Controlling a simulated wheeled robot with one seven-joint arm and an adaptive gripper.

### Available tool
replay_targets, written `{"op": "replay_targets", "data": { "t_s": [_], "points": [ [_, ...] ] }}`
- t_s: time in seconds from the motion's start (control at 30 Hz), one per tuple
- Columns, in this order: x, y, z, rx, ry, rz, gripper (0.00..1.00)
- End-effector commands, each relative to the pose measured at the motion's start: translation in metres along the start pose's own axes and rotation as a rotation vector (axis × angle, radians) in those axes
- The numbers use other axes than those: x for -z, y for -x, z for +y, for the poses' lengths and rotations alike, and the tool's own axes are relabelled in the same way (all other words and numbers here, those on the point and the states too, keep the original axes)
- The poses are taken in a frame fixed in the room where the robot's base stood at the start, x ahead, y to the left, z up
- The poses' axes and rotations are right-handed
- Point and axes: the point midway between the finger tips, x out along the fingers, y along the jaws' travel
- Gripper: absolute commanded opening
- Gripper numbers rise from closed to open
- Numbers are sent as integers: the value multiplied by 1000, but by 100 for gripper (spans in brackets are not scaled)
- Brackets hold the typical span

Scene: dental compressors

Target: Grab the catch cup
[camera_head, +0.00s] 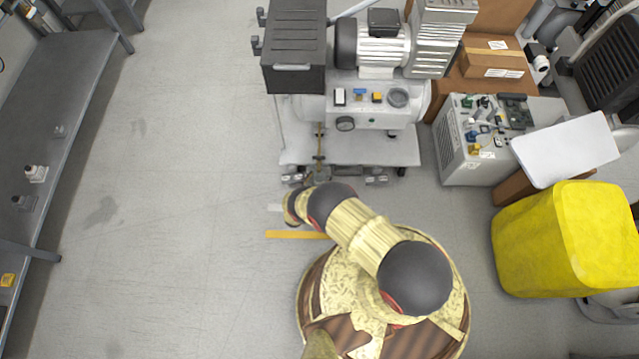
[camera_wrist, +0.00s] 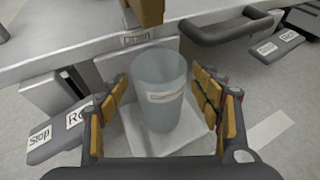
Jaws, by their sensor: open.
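The catch cup (camera_wrist: 160,92) is a clear, bluish cup with a pale label, upright on a white platform (camera_wrist: 187,138) in the wrist view. My gripper (camera_wrist: 165,104) is open, with one finger on each side of the cup. I cannot tell whether either pad touches it. In the head view the cup is not distinguishable, and my arm (camera_head: 345,225) reaches toward the low front of the compressor (camera_head: 350,145), where my fingers are hidden.
A Drain label (camera_wrist: 136,39) and a brassy fitting (camera_wrist: 150,10) sit just behind and above the cup. Labelled pedals (camera_wrist: 58,133) and a dark handle (camera_wrist: 225,30) flank it. A yellow bin (camera_head: 560,240) stands right; the floor (camera_head: 180,200) at left is clear.

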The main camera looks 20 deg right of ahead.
Motion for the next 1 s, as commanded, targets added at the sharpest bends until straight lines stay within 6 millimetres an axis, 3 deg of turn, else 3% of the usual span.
{"op": "replay_targets", "data": {
  "t_s": [0.3,1.0],
  "points": [
    [-1,-6,0,0,0,0,65],
    [-1,-6,0,0,-1,0,25]
  ]
}}
